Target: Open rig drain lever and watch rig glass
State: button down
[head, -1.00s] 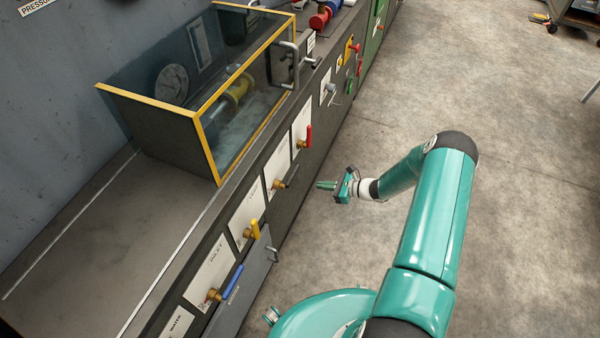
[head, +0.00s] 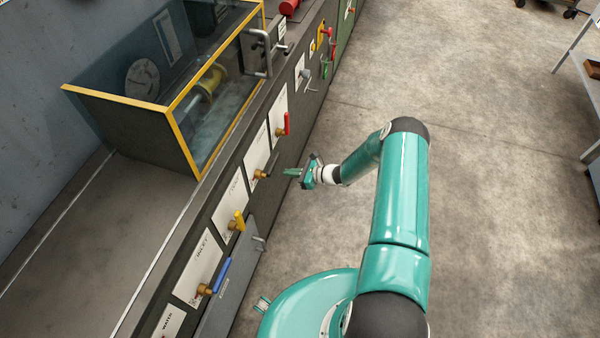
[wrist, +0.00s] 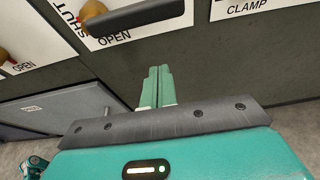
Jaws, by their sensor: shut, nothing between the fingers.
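A dark-handled lever (head: 271,166) with a brass hub sits on the front panel, between the yellow lever and the red lever. In the wrist view its black handle (wrist: 138,17) crosses the top over a plate marked SHUT and OPEN. I cannot read a drain label. My gripper (head: 290,172) is in front of the panel, just right of this lever. In the wrist view the fingers (wrist: 157,72) are shut and empty, pointing toward the panel just below the handle, apart from it. The yellow-framed glass box (head: 195,112) stands on the bench; a dial and a yellow-flanged spool show inside.
A yellow lever (head: 238,221) and a blue lever (head: 221,276) are nearer on the panel, a red lever (head: 286,124) farther along. A metal handle (head: 259,243) juts out low. A CLAMP plate (wrist: 255,8) is at upper right. The floor to the right is open.

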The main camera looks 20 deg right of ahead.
jog(key=shift+w+a+r, duration=0.55)
jog(key=shift+a+r, duration=0.15)
jog(key=shift+w+a+r, duration=0.5)
jog(key=shift+a+r, duration=0.2)
